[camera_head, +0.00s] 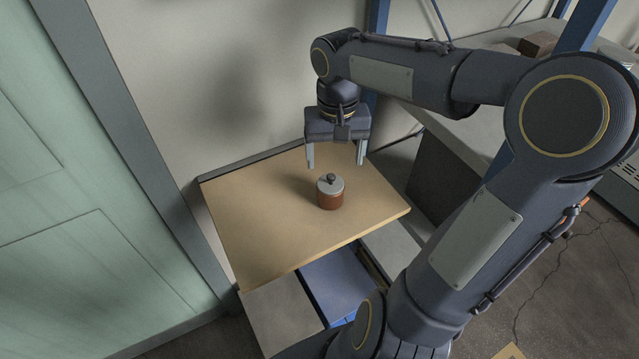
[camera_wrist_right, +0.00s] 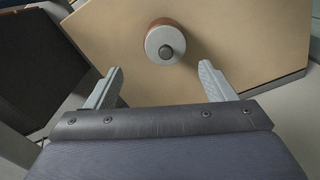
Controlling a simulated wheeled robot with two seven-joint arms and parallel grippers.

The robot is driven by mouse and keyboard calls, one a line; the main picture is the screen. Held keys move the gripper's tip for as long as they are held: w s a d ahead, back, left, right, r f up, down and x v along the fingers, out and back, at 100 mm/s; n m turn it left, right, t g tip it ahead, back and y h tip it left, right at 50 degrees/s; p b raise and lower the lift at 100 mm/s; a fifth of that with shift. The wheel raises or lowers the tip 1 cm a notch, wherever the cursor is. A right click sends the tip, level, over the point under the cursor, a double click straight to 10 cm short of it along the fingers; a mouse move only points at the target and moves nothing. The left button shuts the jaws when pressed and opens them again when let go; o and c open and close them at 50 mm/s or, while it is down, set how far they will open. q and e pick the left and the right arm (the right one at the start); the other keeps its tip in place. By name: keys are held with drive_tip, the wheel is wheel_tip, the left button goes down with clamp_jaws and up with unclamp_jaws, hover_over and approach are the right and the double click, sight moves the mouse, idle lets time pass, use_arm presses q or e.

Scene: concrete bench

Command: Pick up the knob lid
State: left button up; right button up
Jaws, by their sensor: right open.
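The knob lid (camera_head: 331,184) is a grey disc with a dark round knob on top. It sits on a reddish-brown round pot (camera_head: 330,201) on the wooden board. My right gripper (camera_head: 336,164) is open and empty, its fingers pointing down, above and behind the lid. In the right wrist view the lid (camera_wrist_right: 151,43) lies beyond the fingertips, between their lines, and the gripper (camera_wrist_right: 160,78) does not touch it. The pot shows only as a brown edge there. My left gripper is in neither view.
The wooden board (camera_head: 262,222) is otherwise bare around the pot. A wall stands behind it and a pale green door (camera_head: 60,180) at the left. Below are a blue surface (camera_head: 338,280) and a grey block (camera_head: 280,316). A bench with boxes (camera_head: 538,44) is at the right.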

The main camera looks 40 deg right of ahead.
sight(331, 176)
drive_tip(key=f, duration=0.2)
drive_tip(key=a+f, duration=0.1)
drive_tip(key=f, duration=0.2)
drive_tip(key=shift+s, duration=0.1)
drive_tip(key=shift+c, duration=0.4)
drive_tip(key=c, duration=1)
